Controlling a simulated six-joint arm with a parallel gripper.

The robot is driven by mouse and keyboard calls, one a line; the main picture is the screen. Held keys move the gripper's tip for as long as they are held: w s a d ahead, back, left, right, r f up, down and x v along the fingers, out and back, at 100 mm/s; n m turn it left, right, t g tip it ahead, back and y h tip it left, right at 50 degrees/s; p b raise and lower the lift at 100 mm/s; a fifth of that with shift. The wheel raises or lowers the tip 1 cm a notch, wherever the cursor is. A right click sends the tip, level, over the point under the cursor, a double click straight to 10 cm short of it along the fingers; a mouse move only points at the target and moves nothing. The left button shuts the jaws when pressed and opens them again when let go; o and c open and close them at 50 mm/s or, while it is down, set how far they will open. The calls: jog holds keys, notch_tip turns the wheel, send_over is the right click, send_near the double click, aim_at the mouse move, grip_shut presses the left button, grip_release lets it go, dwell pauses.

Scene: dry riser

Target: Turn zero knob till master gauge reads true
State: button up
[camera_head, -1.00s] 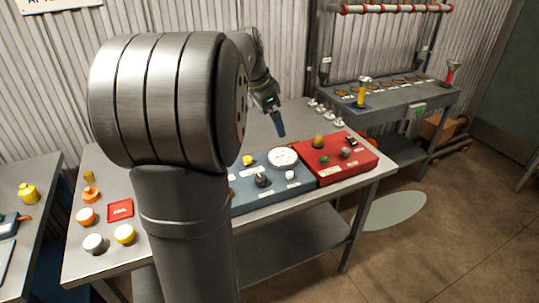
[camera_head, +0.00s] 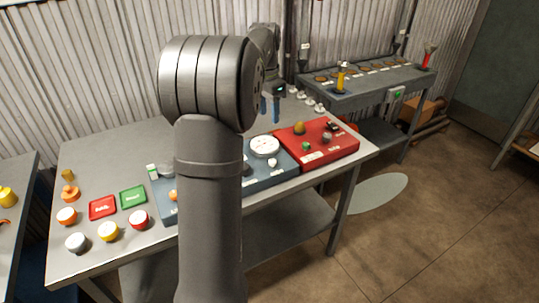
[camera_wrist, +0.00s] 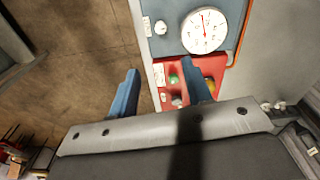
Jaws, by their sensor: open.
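I cannot tell from labels which knob is the zero knob. My gripper (camera_head: 269,104) is open and empty, above and behind the gauge. In the wrist view my gripper (camera_wrist: 160,72) has its blue fingers wide apart.
A red panel (camera_head: 342,152) with green, grey and orange knobs adjoins on the right. Several coloured knobs and a red plate (camera_head: 102,208) and green plate (camera_head: 133,196) lie at the left of the table. My arm hides part of the blue panel. A rack bench (camera_head: 370,85) stands behind.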

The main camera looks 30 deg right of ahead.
aim_at(272, 160)
jog(key=shift+y, duration=0.3)
jog(key=f, duration=0.6)
jog(key=d+f, duration=0.1)
jog(key=f, duration=1.1)
jog(key=shift+d+f, duration=0.15)
jog(key=shift+d, duration=0.05)
jog(key=c, duration=1)
